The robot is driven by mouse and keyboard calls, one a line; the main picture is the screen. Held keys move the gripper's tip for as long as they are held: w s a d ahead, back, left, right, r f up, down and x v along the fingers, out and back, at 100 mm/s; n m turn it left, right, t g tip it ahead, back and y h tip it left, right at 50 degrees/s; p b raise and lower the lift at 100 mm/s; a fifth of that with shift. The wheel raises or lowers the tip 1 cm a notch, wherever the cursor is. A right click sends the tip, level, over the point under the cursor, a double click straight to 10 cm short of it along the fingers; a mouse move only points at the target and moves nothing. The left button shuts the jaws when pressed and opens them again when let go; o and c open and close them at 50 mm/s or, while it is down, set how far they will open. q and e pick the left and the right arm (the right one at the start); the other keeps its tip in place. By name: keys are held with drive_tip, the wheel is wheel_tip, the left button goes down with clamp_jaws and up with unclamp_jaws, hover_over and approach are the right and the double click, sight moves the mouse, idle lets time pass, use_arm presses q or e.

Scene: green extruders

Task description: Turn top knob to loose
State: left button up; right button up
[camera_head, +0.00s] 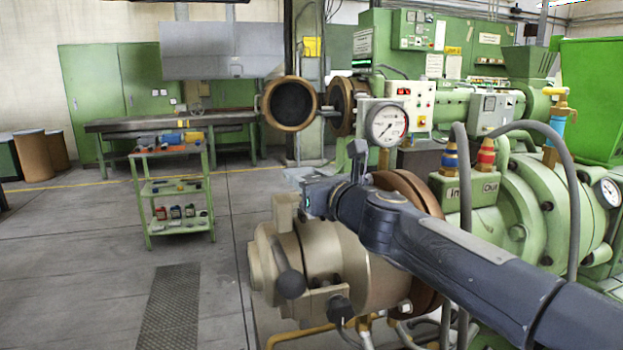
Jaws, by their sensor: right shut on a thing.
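The beige extruder head (330,255) stands in front of the green extruder, with a beige clamp lug (285,210) on its upper left. A round black knob (291,284) sits lower on its front. My right arm comes in from the lower right and crosses over the head. My right gripper (315,198) is at the upper part of the head, beside the clamp lug, and is shut on the top knob. That knob and the fingertips are largely hidden by my wrist and gripper. My left gripper is out of view.
A pressure gauge (386,126) stands just behind my wrist. Grey hoses (573,200) arch over the green extruder (540,195) on the right. A green cart (150,190) stands at the left back.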

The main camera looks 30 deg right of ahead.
drive_tip(key=shift+n+y+p, duration=0.35)
drive_tip(key=shift+n+y, duration=0.25)
drive_tip(key=shift+y, duration=0.3)
drive_tip(key=shift+n+g+y+p, duration=0.3)
drive_tip(key=shift+n+y+p, duration=0.2)
drive_tip(key=shift+n+y, duration=0.8)
drive_tip(key=shift+y, duration=0.4)
drive_tip(key=o, duration=1)
drive_tip(key=shift+c, duration=0.2)
